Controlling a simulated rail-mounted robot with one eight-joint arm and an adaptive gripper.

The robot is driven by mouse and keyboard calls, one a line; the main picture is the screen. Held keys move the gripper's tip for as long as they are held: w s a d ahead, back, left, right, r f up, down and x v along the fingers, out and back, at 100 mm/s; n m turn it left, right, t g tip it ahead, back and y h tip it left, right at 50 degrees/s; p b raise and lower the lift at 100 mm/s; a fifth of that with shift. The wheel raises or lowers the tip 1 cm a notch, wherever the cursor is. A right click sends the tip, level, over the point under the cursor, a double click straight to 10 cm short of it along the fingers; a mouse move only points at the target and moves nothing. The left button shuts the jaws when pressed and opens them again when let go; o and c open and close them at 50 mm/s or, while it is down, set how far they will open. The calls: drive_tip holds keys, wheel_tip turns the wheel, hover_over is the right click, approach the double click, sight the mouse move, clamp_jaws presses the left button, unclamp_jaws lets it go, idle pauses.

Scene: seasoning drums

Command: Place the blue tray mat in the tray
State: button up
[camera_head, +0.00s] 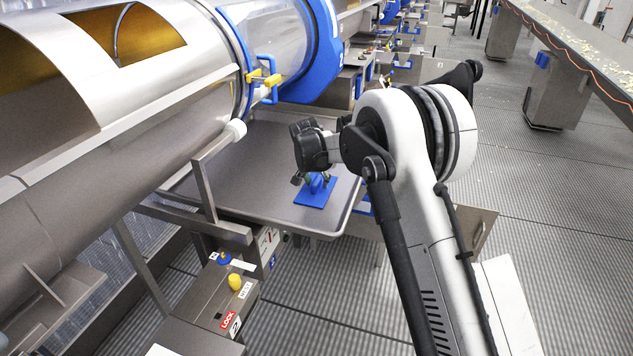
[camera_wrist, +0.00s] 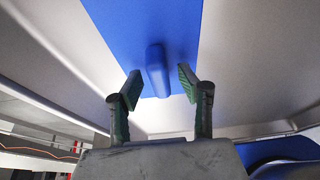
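The blue tray mat (camera_head: 312,201) lies flat on, or very close to, the grey tray (camera_head: 265,165), near its front right corner. A raised blue handle (camera_wrist: 157,70) stands up from the middle of the mat (camera_wrist: 118,25). My gripper (camera_head: 315,180) is above the mat, pointing down at the handle. In the wrist view, its two fingers (camera_wrist: 158,84) are spread, one on each side of the handle, with visible gaps. The gripper is open and empty. In the head view, the fingers partly hide the handle.
A large metal drum (camera_head: 130,130) with a clear section and blue ring (camera_head: 322,50) runs along the tray's left and back. A control box (camera_head: 212,300) with a yellow button (camera_head: 235,282) stands in front. A conveyor (camera_head: 570,40) is at the far right. Much of the tray is bare.

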drive_tip(key=shift+r, duration=0.1)
drive_tip(key=shift+r, duration=0.15)
drive_tip(key=v, duration=1.2)
drive_tip(key=s+d+r, duration=1)
drive_tip(key=d, duration=0.1)
drive_tip(key=s+d+r+n+t, duration=0.1)
drive_tip(key=s+d+r, duration=0.3)
drive_tip(key=s+d, duration=0.65)
drive_tip(key=s+d+f, duration=0.2)
drive_tip(key=s, duration=0.6)
drive_tip(key=s+d+f+n+t, duration=0.1)
drive_tip(key=s+d+f, duration=0.1)
drive_tip(key=s, duration=0.7)
drive_tip(key=s+d+f+t+y, duration=0.1)
drive_tip(key=s+d+f, duration=0.1)
drive_tip(key=s, duration=0.6)
drive_tip(key=shift+s+d+f+n+b, duration=0.3)
drive_tip(key=shift+d+b, duration=0.1)
drive_tip(key=shift+d, duration=0.4)
